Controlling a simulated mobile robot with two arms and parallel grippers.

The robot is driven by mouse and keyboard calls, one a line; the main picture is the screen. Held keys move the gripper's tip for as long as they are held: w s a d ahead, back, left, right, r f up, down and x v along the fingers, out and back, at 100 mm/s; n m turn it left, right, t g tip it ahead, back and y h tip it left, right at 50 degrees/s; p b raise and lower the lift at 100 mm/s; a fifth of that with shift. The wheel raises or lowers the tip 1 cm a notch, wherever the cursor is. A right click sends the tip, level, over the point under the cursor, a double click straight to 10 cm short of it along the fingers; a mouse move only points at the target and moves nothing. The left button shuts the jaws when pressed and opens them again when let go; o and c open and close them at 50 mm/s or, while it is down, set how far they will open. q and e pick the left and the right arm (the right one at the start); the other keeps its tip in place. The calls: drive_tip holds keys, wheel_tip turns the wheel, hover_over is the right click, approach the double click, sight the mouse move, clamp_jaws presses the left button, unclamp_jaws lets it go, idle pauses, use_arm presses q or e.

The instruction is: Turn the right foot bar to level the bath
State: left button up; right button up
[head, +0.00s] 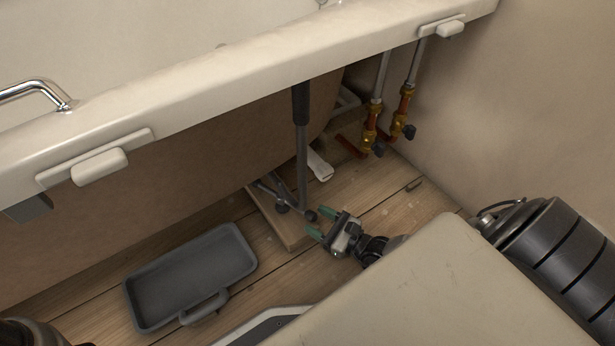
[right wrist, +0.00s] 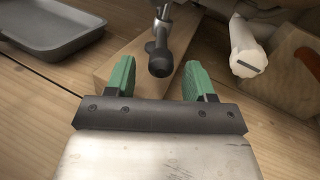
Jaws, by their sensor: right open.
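The bath (head: 250,68) spans the top of the head view. Under its rim a grey leg (head: 302,160) runs down to a wooden board (head: 289,236) on the floor. A short metal foot bar with a dark rounded end (head: 310,214) sticks out near the leg's bottom; its dark end also shows in the right wrist view (right wrist: 159,60). My right gripper (head: 320,221) is open, with green fingers pointing at the bar. In the right wrist view that end appears between the fingertips, with gaps on both sides. My left gripper is not in view.
A grey tray (head: 192,280) lies on the floorboards left of the board. A white pipe piece (head: 320,166) lies behind the leg. Brass valves on pipes (head: 371,128) stand at the back right by the wall. The bath's overhanging rim limits room above.

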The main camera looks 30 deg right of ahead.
drive_tip(key=p+v, duration=0.2)
drive_tip(key=v, duration=0.4)
drive_tip(key=shift+s+d, duration=0.15)
drive_tip(key=shift+s, duration=0.1)
